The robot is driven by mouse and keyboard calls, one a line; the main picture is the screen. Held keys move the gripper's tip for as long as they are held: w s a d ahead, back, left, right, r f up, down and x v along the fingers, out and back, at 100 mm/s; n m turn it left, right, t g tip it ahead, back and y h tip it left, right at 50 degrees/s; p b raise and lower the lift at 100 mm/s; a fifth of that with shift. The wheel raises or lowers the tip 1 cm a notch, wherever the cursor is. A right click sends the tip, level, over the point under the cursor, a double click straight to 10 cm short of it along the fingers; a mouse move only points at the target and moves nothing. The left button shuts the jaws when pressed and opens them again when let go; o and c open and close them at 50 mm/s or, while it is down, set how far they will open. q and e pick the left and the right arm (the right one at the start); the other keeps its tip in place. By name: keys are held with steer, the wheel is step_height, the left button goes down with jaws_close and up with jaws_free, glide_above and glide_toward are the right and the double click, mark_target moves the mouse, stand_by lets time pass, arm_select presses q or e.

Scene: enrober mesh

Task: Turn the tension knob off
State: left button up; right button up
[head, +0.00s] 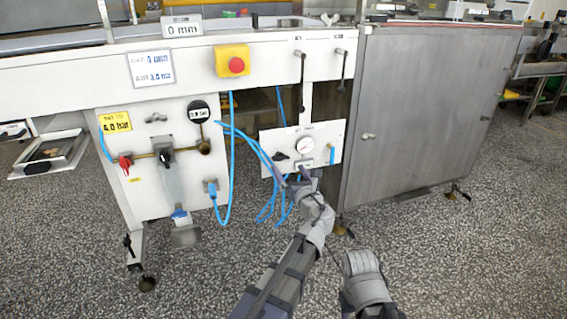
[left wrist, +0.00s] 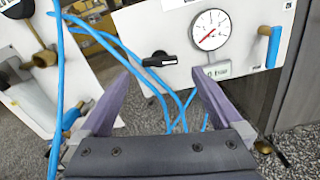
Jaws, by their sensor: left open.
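A white panel (head: 328,127) with a pressure gauge (head: 305,146) hangs low on the machine. The black knob (head: 281,156), apparently the tension knob, sits at the left of the gauge. My left gripper (head: 302,178) is just below and in front of the panel. In the left wrist view its fingers (left wrist: 160,76) are open and empty, with the knob seen between and beyond the tips, apart from them.
Blue hoses (head: 262,160) hang left of the panel and pass behind my left fingers in the wrist view. A blue-handled valve (head: 331,155) is right of the gauge. A grey cabinet (head: 425,110) stands at right. A red stop button (head: 236,65) is above.

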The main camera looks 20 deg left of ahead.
mark_target(282, 159)
arm_select(q)
steer(key=x, duration=0.7)
steer(key=shift+w+a, duration=0.2)
steer(key=shift+w, duration=0.05)
steer(key=shift+c, duration=0.4)
steer(key=c, duration=1.2)
